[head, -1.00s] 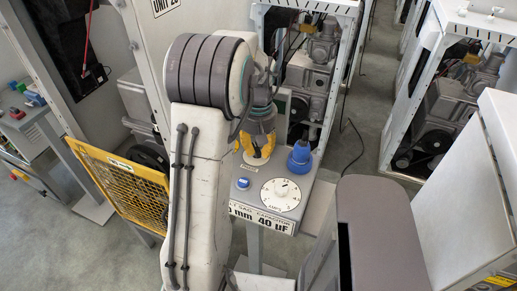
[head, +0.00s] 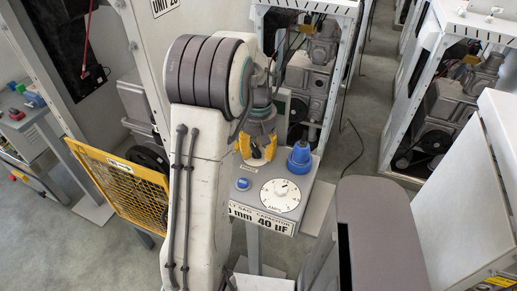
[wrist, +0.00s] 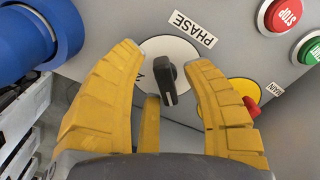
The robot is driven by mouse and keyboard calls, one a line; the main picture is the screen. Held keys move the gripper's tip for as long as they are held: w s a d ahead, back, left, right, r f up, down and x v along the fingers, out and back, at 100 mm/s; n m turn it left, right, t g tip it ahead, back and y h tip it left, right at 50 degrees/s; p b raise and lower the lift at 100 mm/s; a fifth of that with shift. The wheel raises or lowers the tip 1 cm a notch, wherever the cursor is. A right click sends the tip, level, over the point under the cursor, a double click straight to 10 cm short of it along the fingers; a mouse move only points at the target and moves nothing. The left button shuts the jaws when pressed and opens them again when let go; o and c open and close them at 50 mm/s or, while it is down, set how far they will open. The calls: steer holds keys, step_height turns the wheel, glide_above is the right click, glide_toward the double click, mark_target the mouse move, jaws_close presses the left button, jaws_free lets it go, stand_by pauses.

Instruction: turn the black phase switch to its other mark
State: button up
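The black phase switch (wrist: 168,88) sits on a round white dial plate (wrist: 181,50) beside the PHASE label (wrist: 194,33) in the wrist view. Its handle points down in the picture, tilted slightly. The dial's marks are mostly hidden behind the fingers. My gripper (wrist: 166,60) has its yellow fingers spread on both sides of the switch, with a gap to the handle on each side. A third finger shows lower, just left of the handle. In the head view my gripper (head: 257,150) hangs over the far part of the grey panel (head: 235,208).
The panel also carries a blue plug (head: 300,158), a blue button (head: 242,184) and a white AMPS dial (head: 280,194). In the wrist view a red STOP button (wrist: 284,13), green button (wrist: 312,50) and red-yellow MAIN knob (wrist: 247,97) lie right. A yellow mesh guard (head: 120,185) stands left.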

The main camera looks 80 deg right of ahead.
steer(key=shift+o, duration=0.3)
steer(key=shift+r, duration=0.15)
steer(key=shift+r, duration=0.25)
step_height(320, 180, up, 11)
steer(key=shift+r, duration=0.15)
stand_by(0.9)
